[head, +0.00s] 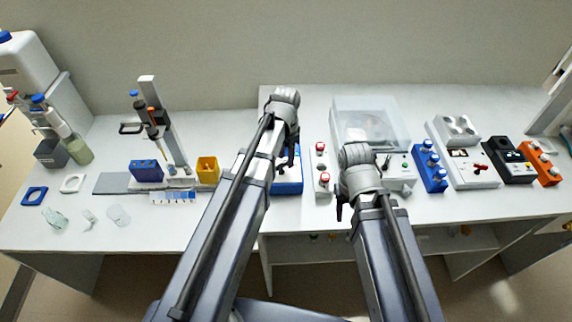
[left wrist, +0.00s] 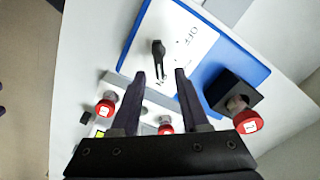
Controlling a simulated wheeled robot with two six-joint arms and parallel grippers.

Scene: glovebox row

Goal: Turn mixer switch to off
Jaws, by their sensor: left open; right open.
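The mixer switch (left wrist: 158,58) is a small black lever on a white plate of a blue box (left wrist: 252,68) in the left wrist view. An OFF label is printed above right of it, and a partly hidden label ending in N lies by its lower end. My left gripper (left wrist: 160,78) is open, its two dark fingers on either side of the lever's lower end in the picture; contact cannot be told. In the head view my left gripper (head: 290,156) hangs over the blue box (head: 287,187), and the switch is hidden. My right gripper (head: 341,208) is open and empty, partly hidden by its arm.
Red-capped vials (left wrist: 246,121) stand close to the blue box in the left wrist view. In the head view a clear-lidded device (head: 372,120) stands behind my right arm, with blue (head: 430,166) and orange (head: 539,162) racks to its right.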

